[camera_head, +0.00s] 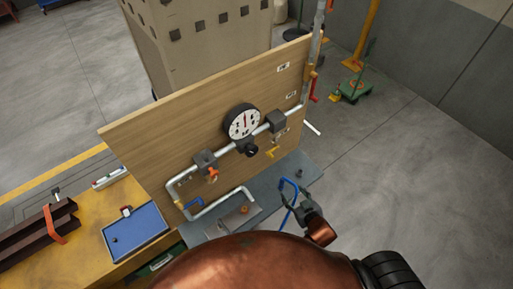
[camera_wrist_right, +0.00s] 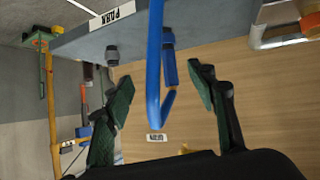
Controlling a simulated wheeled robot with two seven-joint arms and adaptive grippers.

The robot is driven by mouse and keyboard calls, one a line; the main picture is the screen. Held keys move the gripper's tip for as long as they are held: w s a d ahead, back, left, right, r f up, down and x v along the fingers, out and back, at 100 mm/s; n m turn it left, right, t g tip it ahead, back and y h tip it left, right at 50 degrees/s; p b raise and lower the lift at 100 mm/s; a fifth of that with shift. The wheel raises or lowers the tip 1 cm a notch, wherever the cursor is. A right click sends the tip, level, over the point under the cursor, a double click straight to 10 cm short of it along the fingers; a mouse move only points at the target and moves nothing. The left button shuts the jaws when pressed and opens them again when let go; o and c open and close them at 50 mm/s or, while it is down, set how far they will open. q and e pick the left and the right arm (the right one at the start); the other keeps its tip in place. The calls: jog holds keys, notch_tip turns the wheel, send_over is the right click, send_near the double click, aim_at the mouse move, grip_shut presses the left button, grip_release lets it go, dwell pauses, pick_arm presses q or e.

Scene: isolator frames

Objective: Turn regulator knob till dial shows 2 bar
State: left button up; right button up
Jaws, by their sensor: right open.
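The pressure dial (camera_head: 243,122) is a round white face in a black case on the wooden board, with a red needle standing near vertical; its numbers are too small to read. The black regulator knob (camera_head: 250,149) sits on the pipe just below the dial. My right gripper (camera_head: 301,206) is below and to the right of the knob, apart from it, over the grey shelf. It is open; in the right wrist view its two green-padded fingers (camera_wrist_right: 163,88) stand apart, with a blue bent bar (camera_wrist_right: 154,65) showing between them. My left gripper is not in view.
The wooden board (camera_head: 150,130) carries grey pipe, a red-handled valve (camera_head: 212,173) and a yellow handle (camera_head: 272,152). The blue bar (camera_head: 288,188) rises from the grey shelf (camera_head: 305,172). A blue tray (camera_head: 135,232) lies on the yellow bench at left.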

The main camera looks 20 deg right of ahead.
jog(key=w+a+r+n+t+y+p, duration=0.1)
jog(key=a+r+t+y, duration=0.35)
jog(key=r, duration=1.05)
jog(key=n+t+y+p, duration=0.1)
jog(key=y+p, duration=0.1)
send_near(253, 152)
jog(key=w, duration=0.1)
jog(key=shift+h, duration=0.25)
jog(key=x, duration=0.2)
jog(key=p+x, duration=0.1)
jog(key=x, duration=0.1)
jog(key=p+x, duration=0.1)
jog(key=x, duration=0.1)
jog(key=shift+w+a+r, duration=0.25)
jog(key=shift+a+r, duration=0.05)
jog(key=shift+a, duration=0.05)
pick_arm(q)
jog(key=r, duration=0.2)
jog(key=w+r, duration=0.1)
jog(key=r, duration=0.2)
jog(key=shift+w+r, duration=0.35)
pick_arm(e)
jog(key=shift+w+a+f, duration=0.1)
jog(key=shift+w, duration=0.25)
jog(key=shift+c, duration=0.2)
jog(key=c, duration=1.1)
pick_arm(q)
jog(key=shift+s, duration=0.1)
